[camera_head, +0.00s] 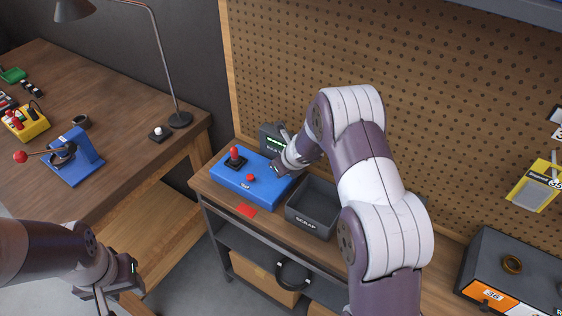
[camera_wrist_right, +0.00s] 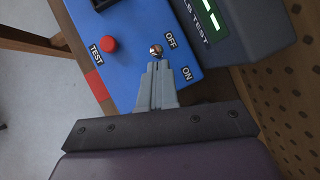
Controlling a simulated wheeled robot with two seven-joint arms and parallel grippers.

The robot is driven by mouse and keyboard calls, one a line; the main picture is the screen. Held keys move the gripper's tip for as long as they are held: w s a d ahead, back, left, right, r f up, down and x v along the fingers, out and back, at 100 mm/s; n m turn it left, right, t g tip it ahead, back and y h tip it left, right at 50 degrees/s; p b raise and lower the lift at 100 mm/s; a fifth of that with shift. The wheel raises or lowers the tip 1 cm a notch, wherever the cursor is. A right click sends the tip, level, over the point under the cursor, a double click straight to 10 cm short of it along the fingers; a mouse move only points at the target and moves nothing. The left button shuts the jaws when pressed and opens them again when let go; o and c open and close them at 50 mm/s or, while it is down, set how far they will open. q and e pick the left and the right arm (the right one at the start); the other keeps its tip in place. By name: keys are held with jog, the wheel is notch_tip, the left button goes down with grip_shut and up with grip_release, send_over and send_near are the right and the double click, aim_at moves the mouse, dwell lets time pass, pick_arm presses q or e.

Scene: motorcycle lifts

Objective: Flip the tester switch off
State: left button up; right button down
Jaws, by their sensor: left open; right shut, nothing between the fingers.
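The blue tester (camera_head: 228,183) sits on the bench against the pegboard, and its top also fills the upper middle of the right wrist view (camera_wrist_right: 135,75). Its metal switch lever (camera_wrist_right: 156,49) stands beside the OFF label, with the ON label nearer my wrist. I cannot tell which way the lever leans. My right gripper (camera_wrist_right: 158,68) is shut and empty, its tips right at the lever; I cannot tell whether they touch. In the head view, my right gripper (camera_head: 280,168) is over the tester's right end. My left gripper (camera_head: 112,297) is open at the lower left, away from the tester.
The tester carries a red test button (camera_wrist_right: 109,44) and a red-topped lever (camera_head: 235,155). A grey display box (camera_wrist_right: 215,20) stands behind it. A dark scrap bin (camera_head: 312,207) is close on its right. A wooden table (camera_head: 110,115) with a lamp is at the left.

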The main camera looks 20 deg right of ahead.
jog(key=shift+s+d+r, duration=0.15)
jog(key=shift+r, duration=0.1)
jog(key=shift+r+p, duration=0.6)
jog(key=shift+p, duration=0.2)
